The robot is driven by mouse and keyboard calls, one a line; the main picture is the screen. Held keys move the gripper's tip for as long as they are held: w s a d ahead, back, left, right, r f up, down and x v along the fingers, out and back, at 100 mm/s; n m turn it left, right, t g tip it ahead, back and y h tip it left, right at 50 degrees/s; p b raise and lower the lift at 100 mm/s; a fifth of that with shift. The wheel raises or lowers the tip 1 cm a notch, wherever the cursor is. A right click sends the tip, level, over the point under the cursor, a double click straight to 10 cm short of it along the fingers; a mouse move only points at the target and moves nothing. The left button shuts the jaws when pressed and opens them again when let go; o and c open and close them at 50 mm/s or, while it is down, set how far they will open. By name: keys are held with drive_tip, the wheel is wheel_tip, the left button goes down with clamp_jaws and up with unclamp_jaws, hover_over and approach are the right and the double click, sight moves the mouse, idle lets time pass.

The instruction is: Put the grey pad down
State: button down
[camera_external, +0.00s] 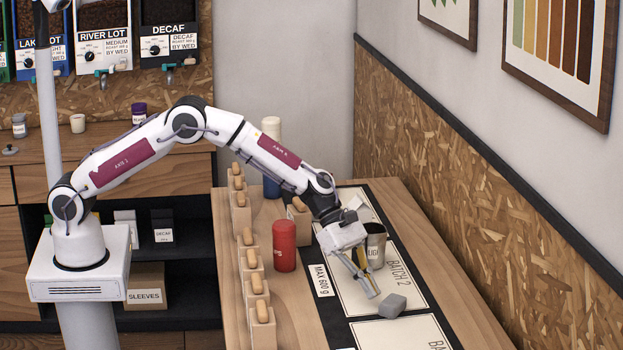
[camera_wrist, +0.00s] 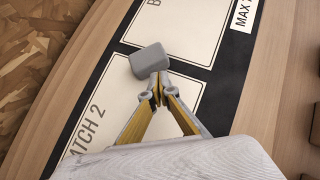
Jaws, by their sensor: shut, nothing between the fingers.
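The grey pad (camera_external: 392,306) is a small block with rounded edges at the near end of the BATCH 2 panel (camera_external: 352,295), by the black strip before the neighbouring panel. It also shows in the wrist view (camera_wrist: 149,60), just beyond my fingertips. My gripper (camera_external: 372,293) points down over the panel, close to the pad's left side. In the wrist view my gripper (camera_wrist: 157,88) has its yellow-sided fingers closed together, with nothing between the tips. The pad sits outside the fingers; whether the tips touch it I cannot tell.
A metal cup (camera_external: 376,246) with a label stands behind my gripper. A red canister (camera_external: 285,246) and a row of wooden blocks with rounded tops (camera_external: 257,290) stand to the left. The neighbouring panel (camera_external: 402,334) looks clear where visible. A chipboard wall (camera_external: 450,160) bounds the right.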

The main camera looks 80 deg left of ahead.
drive_tip(key=shift+s+a, duration=0.25)
drive_tip(key=shift+a, duration=0.15)
drive_tip(key=v, duration=1.1)
drive_tip(key=shift+s+a+f, duration=0.2)
drive_tip(key=shift+f, duration=0.15)
drive_tip(key=shift+r, duration=0.1)
